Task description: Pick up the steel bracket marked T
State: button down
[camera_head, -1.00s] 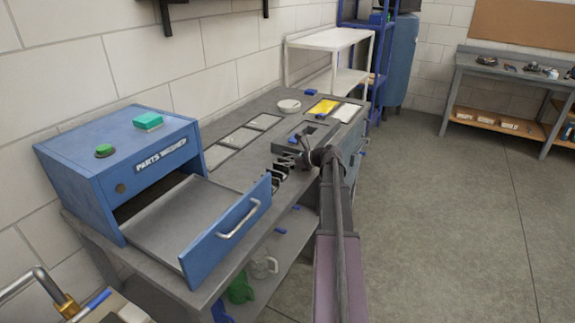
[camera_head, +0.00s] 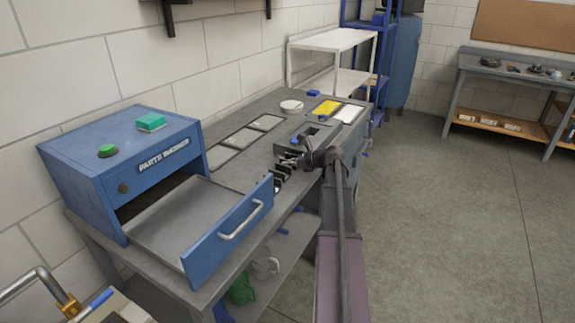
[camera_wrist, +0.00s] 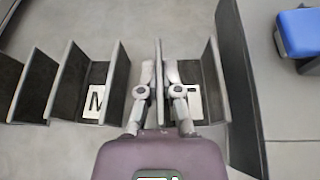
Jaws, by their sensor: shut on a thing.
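Several dark steel brackets stand in a row on the workbench, seen from above in the wrist view. My gripper (camera_wrist: 158,92) has its two fingers closed on a thin upright plate (camera_wrist: 158,55) of one bracket. A white label (camera_wrist: 195,101) lies just right of that plate, partly hidden by the right finger; its mark looks like part of a T. A bracket floor to the left carries a white label marked M (camera_wrist: 96,101). In the head view my gripper (camera_head: 288,161) is small and low among the brackets (camera_head: 281,180). I cannot tell whether the held plate has lifted.
A blue parts washer (camera_head: 125,165) with an open drawer (camera_head: 232,235) stands at the near left of the bench. A grey holder (camera_head: 312,137), a white round dish (camera_head: 291,107) and a yellow panel (camera_head: 327,107) lie beyond the brackets. A blue block (camera_wrist: 299,32) sits right in the wrist view.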

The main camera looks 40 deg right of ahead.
aim_at(288, 154)
jog(key=shift+r, duration=0.15)
notch_tip(288, 154, up, 3)
jog(key=p, duration=0.3)
jog(key=shift+r, duration=0.2)
jog(key=s+d+p, duration=0.1)
jog(key=s+d, duration=0.1)
jog(key=s, duration=0.5)
jog(key=s+d+r+p, duration=0.1)
jog(key=s+d, duration=0.2)
jog(key=s, duration=0.5)
jog(key=shift+d+r, duration=0.15)
jog(key=shift+d, duration=0.1)
jog(key=shift+r, duration=0.1)
